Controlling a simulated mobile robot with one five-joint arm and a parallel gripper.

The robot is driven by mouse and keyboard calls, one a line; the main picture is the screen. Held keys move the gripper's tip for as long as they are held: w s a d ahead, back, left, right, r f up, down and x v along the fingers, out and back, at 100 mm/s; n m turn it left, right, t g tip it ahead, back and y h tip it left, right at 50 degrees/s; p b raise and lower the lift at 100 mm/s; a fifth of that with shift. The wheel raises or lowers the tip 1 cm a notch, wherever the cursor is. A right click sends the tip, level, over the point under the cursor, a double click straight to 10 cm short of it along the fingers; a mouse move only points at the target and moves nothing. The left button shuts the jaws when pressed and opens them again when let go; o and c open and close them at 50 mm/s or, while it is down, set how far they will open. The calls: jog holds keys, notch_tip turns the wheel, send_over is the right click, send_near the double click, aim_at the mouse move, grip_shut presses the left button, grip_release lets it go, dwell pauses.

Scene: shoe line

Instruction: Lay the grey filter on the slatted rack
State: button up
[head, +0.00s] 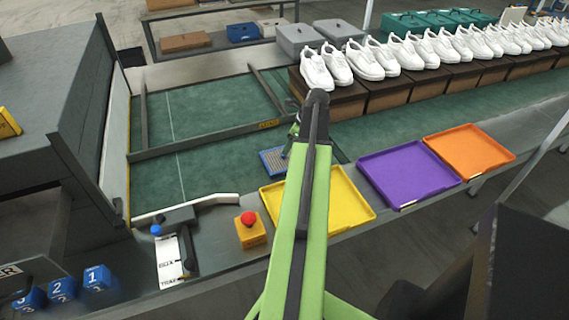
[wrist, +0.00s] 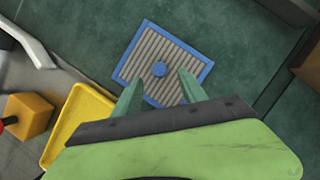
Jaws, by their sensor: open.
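The grey filter is a square panel of grey pleats in a blue frame, with a round blue knob in its middle. It lies on the green belt in the head view (head: 270,160), behind the yellow tray and partly hidden by my arm. It also shows in the wrist view (wrist: 136,66). My gripper (wrist: 159,77) is open, its two green fingers apart over the filter, with the knob just beyond and between the tips. I cannot tell its height above the knob. In the head view my arm mostly hides the gripper. I cannot make out a slatted rack.
Yellow (head: 347,205), purple (head: 408,172) and orange (head: 468,150) trays line the near edge. A yellow block with a red button (head: 251,231) stands left of them. White shoes on brown boxes (head: 395,91) fill the belt behind. Open green belt (head: 210,110) lies to the left.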

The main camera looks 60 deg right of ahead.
aim_at(283, 158)
jog(key=b+x, duration=0.4)
jog(key=x, duration=0.1)
jog(key=shift+f, duration=0.15)
jog(key=shift+r, duration=0.2)
grip_shut()
